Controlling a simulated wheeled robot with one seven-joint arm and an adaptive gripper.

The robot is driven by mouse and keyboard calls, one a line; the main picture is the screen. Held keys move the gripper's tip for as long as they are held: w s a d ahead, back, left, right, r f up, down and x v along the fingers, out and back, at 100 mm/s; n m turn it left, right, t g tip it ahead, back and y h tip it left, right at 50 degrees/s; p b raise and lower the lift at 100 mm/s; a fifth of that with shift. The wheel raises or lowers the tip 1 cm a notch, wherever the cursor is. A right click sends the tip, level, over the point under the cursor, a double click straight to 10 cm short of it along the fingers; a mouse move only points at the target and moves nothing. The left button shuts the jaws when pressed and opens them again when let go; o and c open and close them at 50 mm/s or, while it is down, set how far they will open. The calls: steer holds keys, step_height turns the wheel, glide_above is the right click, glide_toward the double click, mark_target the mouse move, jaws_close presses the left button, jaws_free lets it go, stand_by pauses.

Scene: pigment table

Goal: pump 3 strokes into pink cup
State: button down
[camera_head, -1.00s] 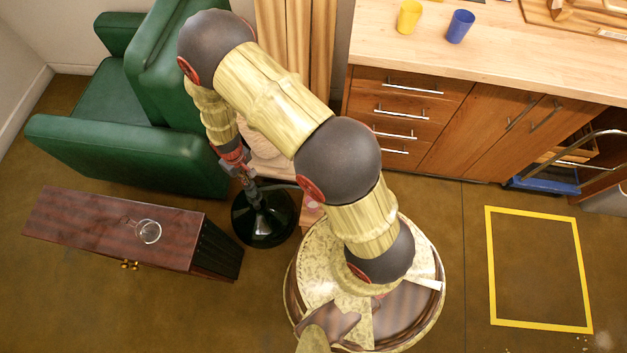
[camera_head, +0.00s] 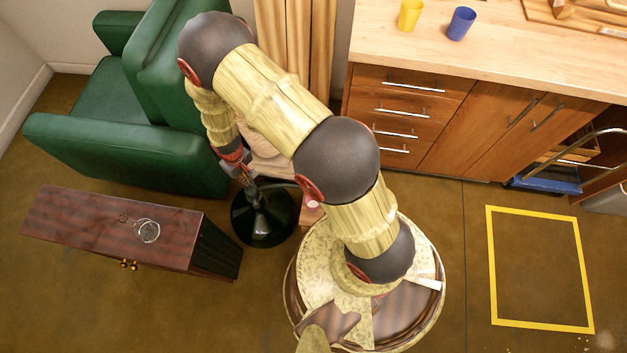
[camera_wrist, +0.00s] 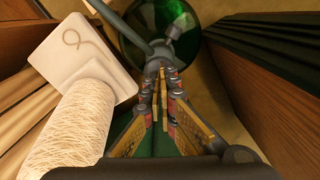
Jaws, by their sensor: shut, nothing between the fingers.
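The pump bottle (camera_head: 262,222) is a dark, round, glossy vessel on the floor side of the green armchair; in the wrist view it is green glass (camera_wrist: 140,40). Its grey pump head (camera_wrist: 160,48) has a long spout, which in the head view (camera_head: 280,184) points right. A small pinkish cup-like thing (camera_head: 312,204), likely the pink cup, is near the spout's end, partly hidden by my arm. My gripper (camera_head: 246,181) is shut and empty, just above the pump head; its fingertips (camera_wrist: 161,72) show close to it. Whether they touch is unclear.
A twine-wrapped post (camera_wrist: 72,125) with a pale square top (camera_wrist: 85,58) stands close left in the wrist view. A dark wooden cabinet (camera_head: 100,225) is left of the bottle. The green armchair (camera_head: 130,150) is behind. Yellow (camera_head: 410,15) and blue (camera_head: 461,23) cups are on the counter.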

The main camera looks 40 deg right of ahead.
steer(key=shift+f+b, duration=0.8)
steer(key=shift+f, duration=0.55)
steer(key=shift+r, duration=0.2)
steer(key=shift+r+p, duration=1.55)
steer(key=shift+r, duration=0.35)
steer(key=shift+f, duration=0.15)
steer(key=shift+f+b, duration=1.35)
steer(key=shift+f, duration=0.6)
steer(key=shift+r, duration=0.2)
steer(key=shift+r+p, duration=1.55)
steer(key=shift+r, duration=0.35)
steer(key=shift+r, duration=0.1)
